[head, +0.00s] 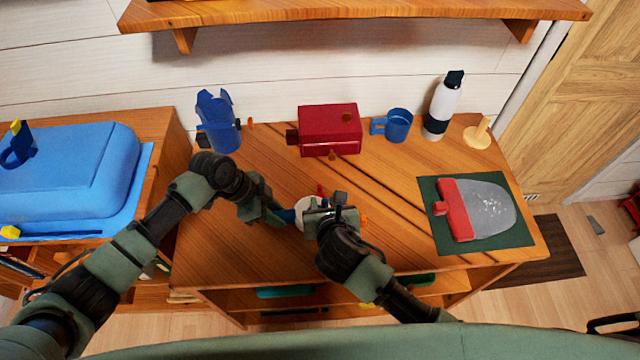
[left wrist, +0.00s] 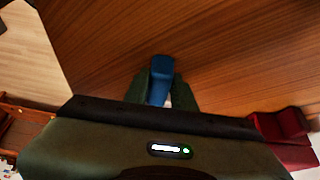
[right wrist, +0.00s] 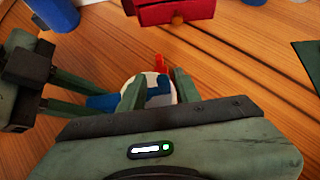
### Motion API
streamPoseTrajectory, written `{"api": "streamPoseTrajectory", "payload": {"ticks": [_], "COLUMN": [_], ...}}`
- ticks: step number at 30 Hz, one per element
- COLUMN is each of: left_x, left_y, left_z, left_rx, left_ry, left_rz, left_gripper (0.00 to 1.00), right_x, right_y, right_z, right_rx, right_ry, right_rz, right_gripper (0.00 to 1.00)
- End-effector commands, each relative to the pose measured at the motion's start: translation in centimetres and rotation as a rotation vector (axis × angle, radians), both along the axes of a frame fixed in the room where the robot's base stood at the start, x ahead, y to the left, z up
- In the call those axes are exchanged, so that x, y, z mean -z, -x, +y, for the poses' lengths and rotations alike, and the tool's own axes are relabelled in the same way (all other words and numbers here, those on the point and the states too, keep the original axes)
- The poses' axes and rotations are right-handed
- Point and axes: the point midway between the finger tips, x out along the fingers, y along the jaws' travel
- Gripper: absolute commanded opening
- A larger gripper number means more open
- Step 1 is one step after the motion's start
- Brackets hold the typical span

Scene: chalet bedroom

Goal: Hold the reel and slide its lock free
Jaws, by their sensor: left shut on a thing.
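The reel (head: 304,206), a white and blue piece, is at the table's front middle, partly hidden by my right gripper. It also shows in the right wrist view (right wrist: 156,88). A red tab (right wrist: 159,62) sticks up at its far side; I cannot tell whether it is the lock. My left gripper (head: 279,213) is shut on the reel's blue handle (left wrist: 159,80), at its left. My right gripper (head: 331,204) is over the reel. Its fingers (right wrist: 158,92) are spread, with the reel showing between and beyond them; contact is unclear.
Behind stand a blue cup-like holder (head: 218,124), a red box (head: 330,132), a blue mug (head: 398,126), a bottle (head: 443,105) and a wooden stand (head: 479,133). Bare wood surrounds the reel.

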Motion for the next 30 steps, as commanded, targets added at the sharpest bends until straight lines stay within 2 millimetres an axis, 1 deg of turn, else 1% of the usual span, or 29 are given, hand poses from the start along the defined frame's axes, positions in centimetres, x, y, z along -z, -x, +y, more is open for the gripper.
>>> {"api": "streamPoseTrajectory", "payload": {"ticks": [3, 9, 15, 21, 29, 30], "left_x": [0.0, 0.0, 0.0, 0.0, 0.1, 0.1], "left_y": [0.0, 0.0, 0.0, 0.1, 0.1, 0.1], "left_z": [0.0, 0.0, -0.1, -0.1, -0.1, -0.1], "left_rx": [0.000, 0.000, 0.001, 0.002, 0.002, 0.002], "left_ry": [0.000, 0.001, 0.001, 0.001, 0.001, 0.001], "left_rz": [0.000, 0.000, 0.000, 0.001, 0.001, 0.001], "left_gripper": [0.00, 0.00, 0.00, 0.00, 0.00, 0.00], "right_x": [1.1, 2.9, 4.4, 5.1, 5.3, 5.3], "right_y": [-1.5, -3.8, -5.5, -6.1, -6.1, -6.1], "right_z": [0.0, 0.2, 0.3, 0.3, 0.3, 0.3], "right_rx": [0.002, 0.001, 0.000, 0.002, 0.001, 0.001], "right_ry": [0.001, 0.002, 0.001, 0.002, 0.001, 0.001], "right_rz": [0.001, -0.001, 0.001, 0.005, 0.008, 0.008], "right_gripper": [0.33, 0.33, 0.33, 0.33, 0.33, 0.29]}}
